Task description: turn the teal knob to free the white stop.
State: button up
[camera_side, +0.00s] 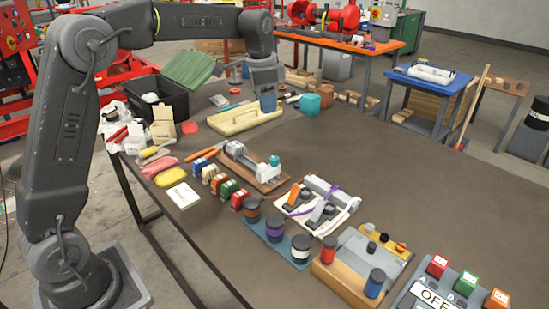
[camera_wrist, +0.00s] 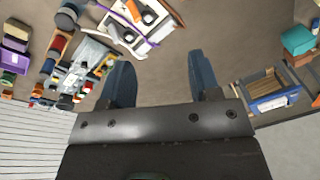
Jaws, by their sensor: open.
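The teal knob (camera_side: 274,160) sits at the right end of a small pump assembly on a brown wooden board (camera_side: 272,190). A white part (camera_side: 268,172), which looks like the white stop, is just below the knob; its exact fit against the knob is too small to tell. My gripper (camera_side: 268,108) hangs behind the board, near the right end of a cream tray (camera_side: 222,128), apart from the knob. In the wrist view my gripper (camera_wrist: 162,80) has its two blue fingers spread with nothing between them. I cannot make out the teal knob in the wrist view.
A teal box (camera_side: 310,104) stands right of my gripper. A white fixture with a purple strap (camera_side: 318,203) is right of the board. Several coloured blocks (camera_side: 220,184) line its left. A black crate (camera_side: 158,100) stands at the back left.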

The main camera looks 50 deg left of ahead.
aim_at(274, 158)
jog(key=w+a+f+m+g, duration=0.25)
jog(key=w+a+f, duration=0.35)
jog(key=w+f, duration=0.3)
jog(key=shift+t, duration=0.45)
jog(key=f, duration=1.5)
jog(key=shift+s+d, duration=0.2)
jog(key=shift+s, duration=0.15)
jog(key=c, duration=0.9)
